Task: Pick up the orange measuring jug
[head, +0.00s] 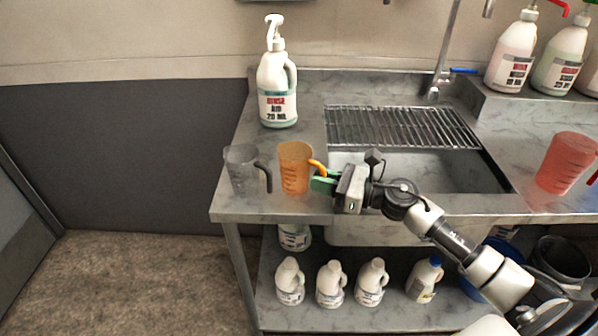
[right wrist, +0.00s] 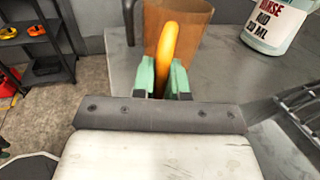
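The orange measuring jug (head: 292,172) stands upright on the left part of the steel counter, its handle toward the right. My right gripper (head: 322,182) reaches in from the right at the handle. In the right wrist view, the jug (right wrist: 168,22) is ahead and its bright orange handle (right wrist: 167,45) lies between the two green fingers (right wrist: 162,80). The fingers are close on both sides of the handle, with no clear gap showing. The jug's base is hidden in the wrist view. My left gripper is out of view.
A grey jug (head: 243,170) stands close to its left. A rinse-aid pump bottle (head: 277,88) stands behind. The sink (head: 450,172) and wire rack (head: 400,127) are to the right, with a red jug (head: 566,163) beyond. Several bottles stand on the shelf below.

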